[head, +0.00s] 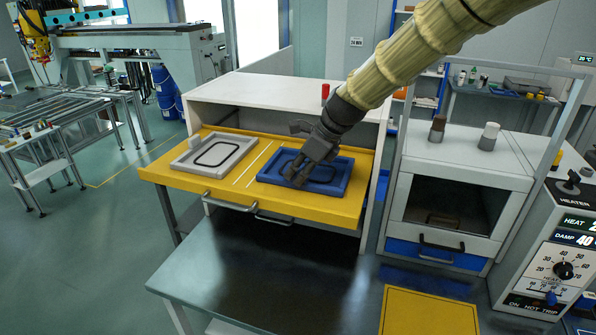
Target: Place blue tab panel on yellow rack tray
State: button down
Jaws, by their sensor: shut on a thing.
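The blue tab panel (328,183) is a blue rectangular piece with a raised rim. It lies on, or very close above, the right half of the yellow rack tray (220,193). My gripper (299,177) reaches down over the panel's left-middle part and is shut on it. The fingers hide part of the panel, including the spot they grip. I cannot tell whether the panel rests fully on the tray. The yellow tray is pulled out of a white cabinet.
A grey-white panel (215,154) lies on the tray's left half, beyond white divider lines. A dark table (255,270) stands in front, with a yellow mat (428,312) to its right. A glass-fronted box (446,204) and a heater unit (560,250) stand right.

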jog(key=c, duration=1.4)
grip_release()
jog(key=shift+w+f, duration=0.1)
jog(key=shift+c, duration=0.2)
jog(key=shift+d+r+b, duration=0.3)
jog(key=shift+r, duration=0.3)
jog(key=b+v, duration=0.3)
jog(key=v, duration=0.8)
